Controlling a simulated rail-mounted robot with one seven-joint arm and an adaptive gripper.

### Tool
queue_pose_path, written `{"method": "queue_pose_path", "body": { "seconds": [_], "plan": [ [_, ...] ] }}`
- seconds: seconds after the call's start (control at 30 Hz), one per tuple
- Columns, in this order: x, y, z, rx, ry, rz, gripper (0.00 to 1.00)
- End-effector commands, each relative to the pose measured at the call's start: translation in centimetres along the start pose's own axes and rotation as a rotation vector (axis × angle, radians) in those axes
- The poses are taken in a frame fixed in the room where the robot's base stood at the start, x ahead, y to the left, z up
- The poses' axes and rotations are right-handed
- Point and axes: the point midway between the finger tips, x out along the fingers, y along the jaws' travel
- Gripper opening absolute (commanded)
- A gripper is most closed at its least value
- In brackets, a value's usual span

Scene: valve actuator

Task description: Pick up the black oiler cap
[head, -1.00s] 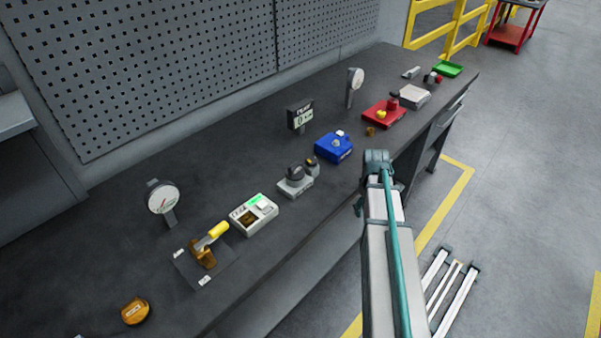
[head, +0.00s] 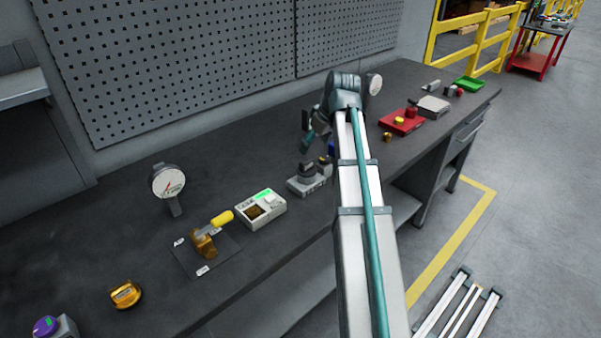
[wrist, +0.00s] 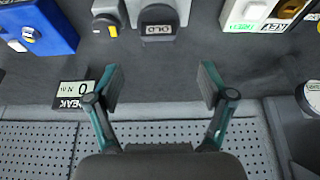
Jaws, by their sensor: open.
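The black cap (head: 307,170) sits on a light grey block on the workbench, and a smaller black knob with a yellow mark (head: 325,162) is beside it. In the wrist view the black cap (wrist: 158,22) is at the top centre, with a pale marking on its front face; the black-and-yellow knob (wrist: 112,29) is to its left. My gripper (wrist: 162,84) is open and empty, its two fingers apart over bare bench surface, below the cap in that picture. In the head view my gripper (head: 307,136) hangs above the bench, just behind the cap.
A blue box (wrist: 42,24) and a small display (wrist: 72,92) are left of my gripper in the wrist view. A white unit with a green display (head: 261,207), a yellow-handled valve (head: 206,242) and a gauge (head: 168,182) are left of the cap in the head view.

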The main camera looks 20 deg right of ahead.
Motion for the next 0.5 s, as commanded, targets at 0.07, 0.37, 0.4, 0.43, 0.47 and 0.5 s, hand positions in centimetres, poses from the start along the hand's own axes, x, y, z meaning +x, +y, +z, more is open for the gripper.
{"method": "queue_pose_path", "body": {
  "seconds": [0.07, 0.37, 0.4, 0.43, 0.47, 0.5],
  "plan": [
    [1.0, -0.1, 0.0, 0.000, -0.002, -0.001, 0.81],
    [4.4, 0.0, 0.0, 0.000, -0.002, 0.000, 0.81],
    [4.6, 0.0, 0.0, 0.000, -0.001, 0.001, 0.81],
    [4.7, 0.0, 0.0, 0.000, -0.001, 0.001, 0.81],
    [4.8, 0.0, 0.0, 0.000, -0.002, 0.001, 0.81],
    [5.0, 0.0, 0.0, 0.000, -0.002, 0.000, 0.81]
  ]
}}
